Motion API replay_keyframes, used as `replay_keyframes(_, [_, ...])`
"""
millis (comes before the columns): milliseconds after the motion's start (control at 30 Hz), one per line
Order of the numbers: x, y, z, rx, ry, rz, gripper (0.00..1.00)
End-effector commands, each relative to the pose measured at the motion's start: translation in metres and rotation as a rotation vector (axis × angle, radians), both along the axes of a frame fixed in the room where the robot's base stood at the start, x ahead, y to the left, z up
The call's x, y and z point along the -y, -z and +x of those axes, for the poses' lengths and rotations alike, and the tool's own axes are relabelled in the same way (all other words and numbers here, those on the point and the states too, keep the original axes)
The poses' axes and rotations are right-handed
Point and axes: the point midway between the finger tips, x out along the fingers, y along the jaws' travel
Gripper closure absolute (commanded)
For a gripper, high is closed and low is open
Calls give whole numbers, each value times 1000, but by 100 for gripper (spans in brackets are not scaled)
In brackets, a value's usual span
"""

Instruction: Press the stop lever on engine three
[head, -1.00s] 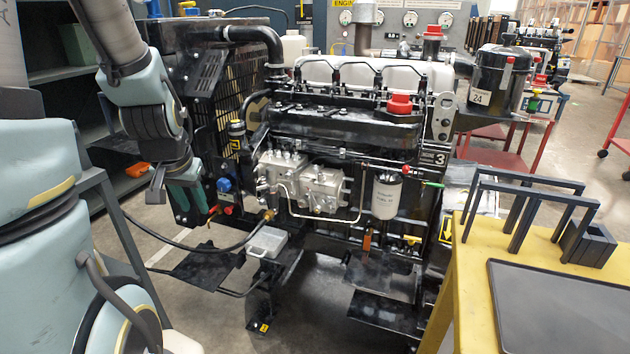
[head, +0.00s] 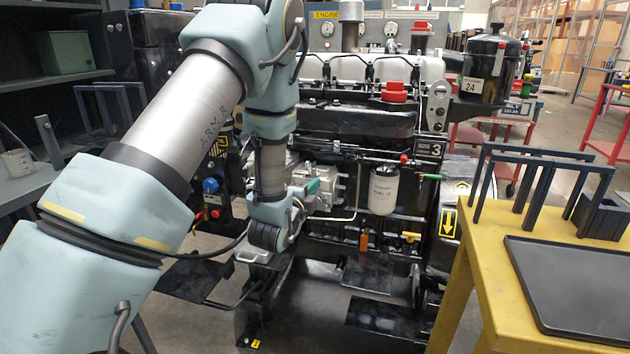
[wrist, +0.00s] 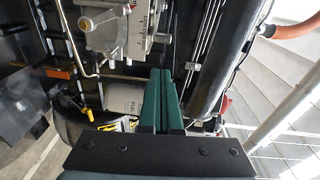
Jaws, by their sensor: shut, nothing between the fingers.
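Engine three (head: 345,122), marked by a "3" plate (head: 430,151), stands in the middle of the head view. On its right side a small red knob (head: 404,158) sits just above a green-handled lever (head: 430,177); I cannot tell which is the stop lever. My gripper (head: 313,186), with green fingers, is in front of the silver pump, left of both. In the wrist view my fingers (wrist: 162,75) are together and empty, pointing at the engine.
A white fuel filter (head: 383,190) hangs between my gripper and the green handle. A yellow tap (head: 411,237) and orange handle (head: 364,240) are below it. A yellow table (head: 478,270) with a black tray (head: 575,285) stands at the right. Thin pipes cross the engine's front.

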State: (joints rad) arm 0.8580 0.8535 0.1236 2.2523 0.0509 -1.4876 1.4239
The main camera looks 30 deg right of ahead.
Motion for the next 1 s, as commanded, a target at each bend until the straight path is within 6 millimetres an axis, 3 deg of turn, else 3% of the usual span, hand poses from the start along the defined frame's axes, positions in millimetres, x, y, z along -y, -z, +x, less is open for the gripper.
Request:
replay_keyframes(167, [11,2,-10,69,32,-1,100])
replay_keyframes(567, [13,1,-8,73,32,-1,100])
replay_keyframes(767, [32,-1,9,73,31,-3,100])
replay_keyframes(1000, [68,-1,40,72,31,-3,100])
